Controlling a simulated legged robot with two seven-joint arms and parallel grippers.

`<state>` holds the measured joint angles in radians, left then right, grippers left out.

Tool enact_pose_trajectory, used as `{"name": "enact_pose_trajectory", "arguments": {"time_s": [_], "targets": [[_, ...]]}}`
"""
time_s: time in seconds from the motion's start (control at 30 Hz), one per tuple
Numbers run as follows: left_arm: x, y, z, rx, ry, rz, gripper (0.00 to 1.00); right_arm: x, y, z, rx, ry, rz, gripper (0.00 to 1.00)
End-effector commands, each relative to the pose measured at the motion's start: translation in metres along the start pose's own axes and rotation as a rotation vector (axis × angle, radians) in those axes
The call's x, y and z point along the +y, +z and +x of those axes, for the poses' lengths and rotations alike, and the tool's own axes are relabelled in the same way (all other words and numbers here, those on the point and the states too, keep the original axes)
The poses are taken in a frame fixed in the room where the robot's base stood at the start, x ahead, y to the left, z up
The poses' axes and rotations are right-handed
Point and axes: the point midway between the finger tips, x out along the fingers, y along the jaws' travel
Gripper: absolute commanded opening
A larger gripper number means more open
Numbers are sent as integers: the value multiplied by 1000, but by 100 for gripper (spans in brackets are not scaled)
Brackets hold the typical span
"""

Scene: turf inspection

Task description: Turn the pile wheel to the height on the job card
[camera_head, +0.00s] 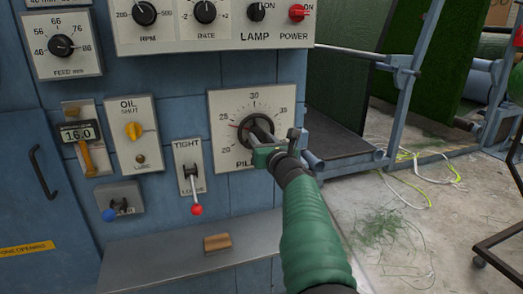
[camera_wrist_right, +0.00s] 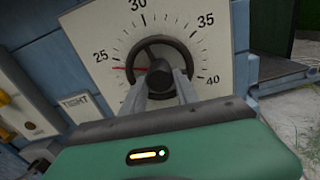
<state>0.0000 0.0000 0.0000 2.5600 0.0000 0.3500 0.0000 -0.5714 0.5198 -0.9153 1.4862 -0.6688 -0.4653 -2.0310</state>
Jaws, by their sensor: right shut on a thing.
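The pile wheel (camera_head: 262,127) is a dark spoked handwheel on a white dial plate (camera_head: 222,160) marked PILE. It also shows in the right wrist view (camera_wrist_right: 160,48). A red pointer (camera_wrist_right: 129,68) points left, close to the 25 mark and slightly below it. My right gripper (camera_head: 272,139) is at the wheel from the front. In the wrist view its two fingers (camera_wrist_right: 160,88) are shut on the wheel's dark centre. The gripper body hides the lower part of the dial. My left gripper is not in view. I see no readable job card.
A ledge (camera_head: 150,250) below carries a wooden block (camera_head: 217,242). Frame posts (camera_head: 408,85) and turf scraps lie right.

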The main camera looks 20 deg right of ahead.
Motion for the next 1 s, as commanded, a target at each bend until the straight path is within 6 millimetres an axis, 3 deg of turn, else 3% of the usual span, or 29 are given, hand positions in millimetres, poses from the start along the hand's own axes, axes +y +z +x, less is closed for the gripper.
{"name": "enact_pose_trajectory", "arguments": {"time_s": [0.03,0.5,1.0], "targets": [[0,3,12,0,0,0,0,1,-12,1,9,0,-46,0],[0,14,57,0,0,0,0,0,-10,1,6,2,-489,0],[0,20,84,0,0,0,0,0,-5,1,4,4,-816,0]]}}
